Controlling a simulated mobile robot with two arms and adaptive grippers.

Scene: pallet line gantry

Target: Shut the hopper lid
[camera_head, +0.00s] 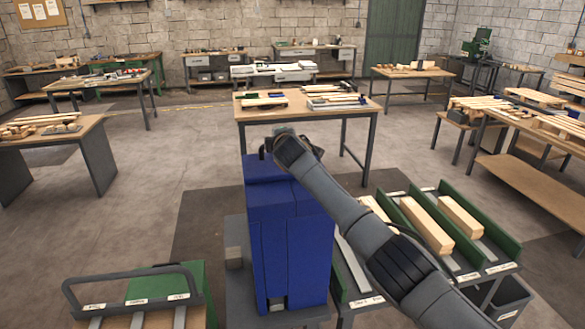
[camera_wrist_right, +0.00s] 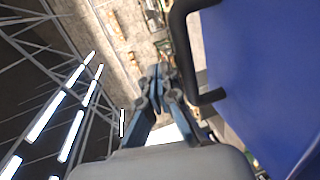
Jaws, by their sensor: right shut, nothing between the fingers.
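The blue hopper (camera_head: 290,245) stands at the centre of the head view, with blue panels rising to its upper end. A large blue panel, seemingly the lid (camera_wrist_right: 265,75), fills the right of the right wrist view. A black bar handle (camera_wrist_right: 181,42) is fixed to it. My right gripper (camera_wrist_right: 158,72) is shut and empty, its fingertips just left of the handle. I cannot tell whether they touch it. In the head view my right arm reaches the hopper's upper end, and the fingertips are hidden there. The lid's exact angle is unclear. My left gripper is out of view.
Green-sided racks (camera_head: 474,219) with wooden blocks stand right of the hopper. A green unit with a grey rail (camera_head: 130,275) is at the front left. A wooden worktable (camera_head: 305,112) stands behind the hopper. Open floor (camera_head: 165,190) lies to the left.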

